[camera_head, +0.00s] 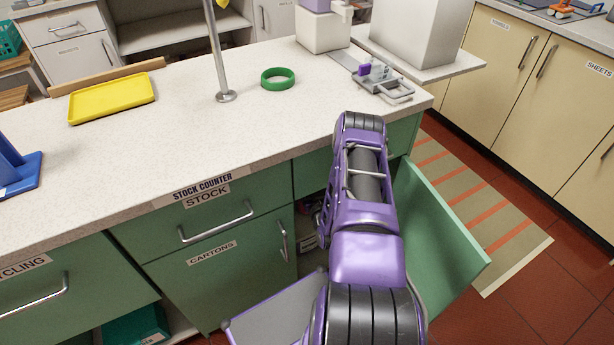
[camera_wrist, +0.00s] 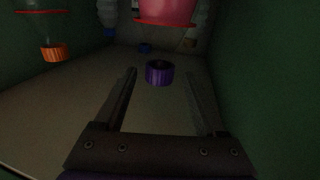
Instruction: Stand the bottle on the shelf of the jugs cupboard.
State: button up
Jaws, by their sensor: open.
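My gripper (camera_wrist: 161,88) is open in the wrist view, inside a dim green-walled cupboard. A purple ribbed cap (camera_wrist: 159,73) shows between and just beyond the fingertips, with no visible contact. Above it is a pink body with a red rim (camera_wrist: 165,12); they look like one bottle seen cap-down, but the join is unclear. A similar orange cap (camera_wrist: 54,53) is at the upper left. I cannot tell which is the task's bottle. In the head view my arm hides the gripper. No jugs label is readable.
An open green door (camera_head: 440,235) stands right of my arm. The stock counter (camera_head: 200,135) holds a yellow tray (camera_head: 112,98), a green ring (camera_head: 278,78) and a metal post (camera_head: 218,55). Cream cupboards (camera_head: 500,70) stand at the right. A blue cap (camera_wrist: 145,48) lies deeper inside.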

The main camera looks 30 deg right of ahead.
jog(key=p+v, duration=0.1)
jog(key=v, duration=1)
jog(key=shift+w, duration=0.1)
